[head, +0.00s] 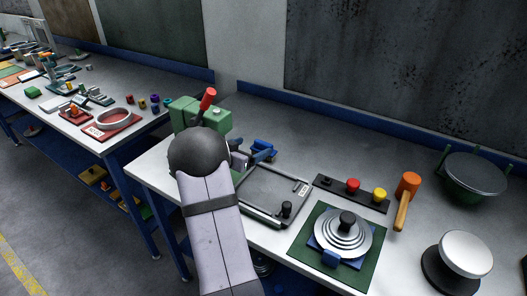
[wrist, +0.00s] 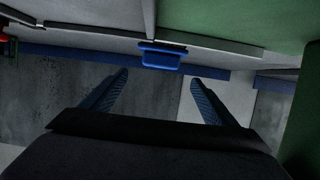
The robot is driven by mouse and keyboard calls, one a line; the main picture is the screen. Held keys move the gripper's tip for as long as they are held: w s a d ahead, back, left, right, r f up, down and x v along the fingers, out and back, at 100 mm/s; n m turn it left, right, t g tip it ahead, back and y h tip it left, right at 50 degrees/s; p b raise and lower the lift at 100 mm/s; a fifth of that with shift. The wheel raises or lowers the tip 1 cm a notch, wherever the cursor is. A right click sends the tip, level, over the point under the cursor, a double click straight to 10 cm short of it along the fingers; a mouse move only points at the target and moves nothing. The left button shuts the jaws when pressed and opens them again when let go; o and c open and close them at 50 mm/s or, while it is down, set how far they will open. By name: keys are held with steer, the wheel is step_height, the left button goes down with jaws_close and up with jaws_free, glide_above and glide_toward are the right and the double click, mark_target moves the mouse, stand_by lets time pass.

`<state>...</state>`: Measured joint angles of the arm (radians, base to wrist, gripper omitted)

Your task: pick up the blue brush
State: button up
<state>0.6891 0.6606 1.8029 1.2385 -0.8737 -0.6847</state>
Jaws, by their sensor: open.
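A small blue object (wrist: 161,57), which I take to be the blue brush, lies on the grey bench top in the wrist view. It sits between and beyond the fingertips of my gripper (wrist: 158,83), apart from both. My gripper is open and empty, with a finger on each side of the view. In the head view, blue parts (head: 268,154) show just right of the green machine, beside my gripper (head: 251,152). There I cannot cleanly separate brush from fingers, and my dark wrist hides part of the area. Bristles cannot be made out.
The green machine (head: 184,108) with a red handle stands close on the left. A grey tray (head: 265,188) lies in front. A wall rises behind.

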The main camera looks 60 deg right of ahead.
mark_target(263, 143)
steer(key=shift+p+x, duration=1.1)
steer(key=shift+x, duration=2.4)
steer(key=shift+f, duration=0.15)
steer(key=shift+a, duration=0.1)
steer(key=c, duration=1.2)
